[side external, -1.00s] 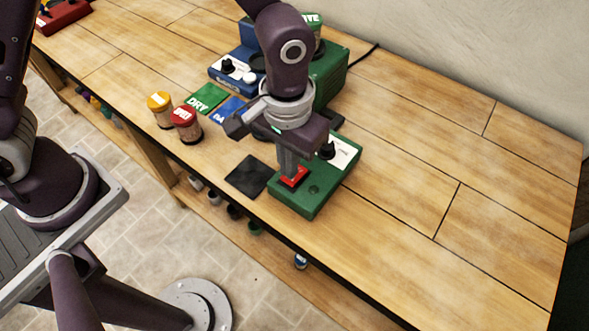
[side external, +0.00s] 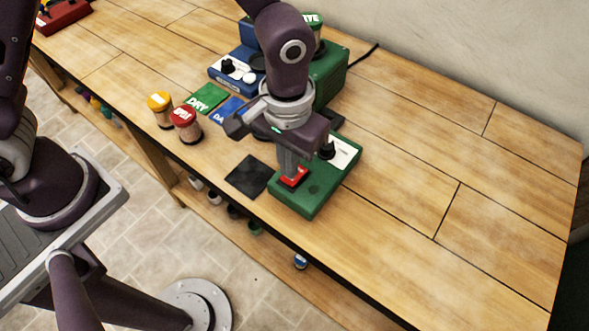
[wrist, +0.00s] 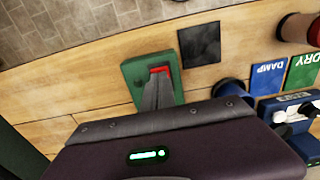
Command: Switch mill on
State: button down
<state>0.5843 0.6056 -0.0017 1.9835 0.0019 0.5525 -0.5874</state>
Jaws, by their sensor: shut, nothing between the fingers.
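The green mill (side external: 318,192) stands on the bench with its low front deck toward the bench edge. A red switch (side external: 294,177) sits on that deck; it also shows in the wrist view (wrist: 160,69). My gripper (side external: 288,172) is shut and empty, pointing down, with its fingertips at the red switch and apparently touching it. In the wrist view the shut fingers (wrist: 158,82) cover part of the switch. A black knob (side external: 326,149) and a white label are on the deck behind my fingers. My wrist hides part of the mill's body.
A blue machine (side external: 233,69) stands behind. Jars with yellow (side external: 159,101) and red (side external: 183,116) lids stand left, near a green DRY card (side external: 207,98) and blue card (side external: 229,110). A black pad (side external: 249,175) lies beside the deck. The bench to the right is clear.

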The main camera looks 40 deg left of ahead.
jog(key=shift+f, duration=0.95)
dwell(0.6)
jog(key=shift+r, duration=3.55)
jog(key=s+a+r+t, duration=0.3)
jog(key=a+r, duration=0.9)
jog(key=r, duration=0.1)
jog(key=s+a+r+t, duration=0.2)
jog(key=s+a, duration=0.5)
jog(key=s, duration=0.3)
jog(key=shift+a+r+t, duration=0.2)
jog(key=shift+r+t, duration=0.05)
jog(key=shift+t, duration=0.05)
